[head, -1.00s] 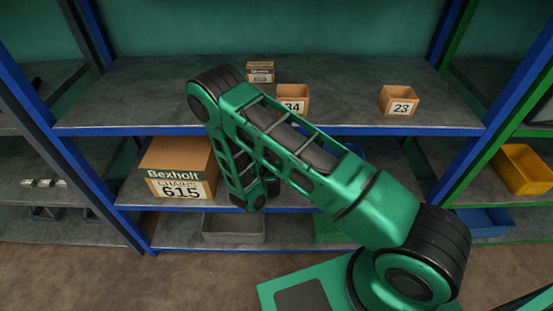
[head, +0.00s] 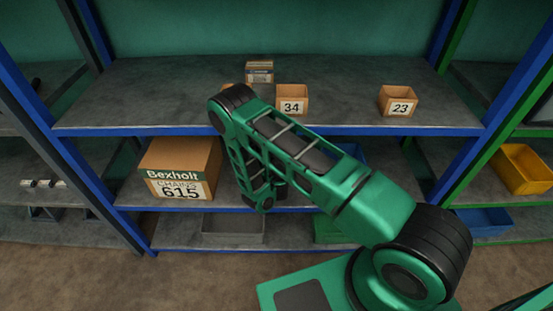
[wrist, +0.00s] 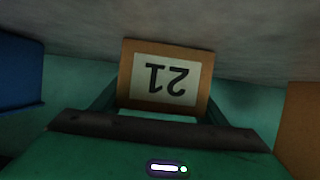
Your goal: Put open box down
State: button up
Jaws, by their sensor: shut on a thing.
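A small orange-brown box with a white label reading 21 (wrist: 165,52) is in my gripper (wrist: 162,105) in the wrist view, where the label appears upside down. My gripper is shut on it, with a green finger at each side. A grey surface lies beyond the box at the top of that view; I cannot tell whether the box touches it. Whether the box is open at the top is not clear. In the head view my arm reaches in front of the middle shelf (head: 128,188), and it hides my gripper and the held box.
The Bexholt carton marked 615 (head: 180,168) stands left of my arm. Small boxes marked 34 (head: 292,98) and 23 (head: 398,100) and a labelled carton (head: 259,71) are on the upper shelf (head: 150,95). A grey bin (head: 232,229) is below. A blue bin (wrist: 18,75) shows in the wrist view.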

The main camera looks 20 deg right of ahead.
jog(key=o, duration=1.3)
jog(key=shift+c, duration=0.2)
jog(key=v, duration=1.1)
jog(key=shift+s+a, duration=0.1)
jog(key=shift+a, duration=0.05)
jog(key=shift+s+a+r, duration=0.1)
jog(key=shift+s+r, duration=0.15)
jog(key=shift+s, duration=0.1)
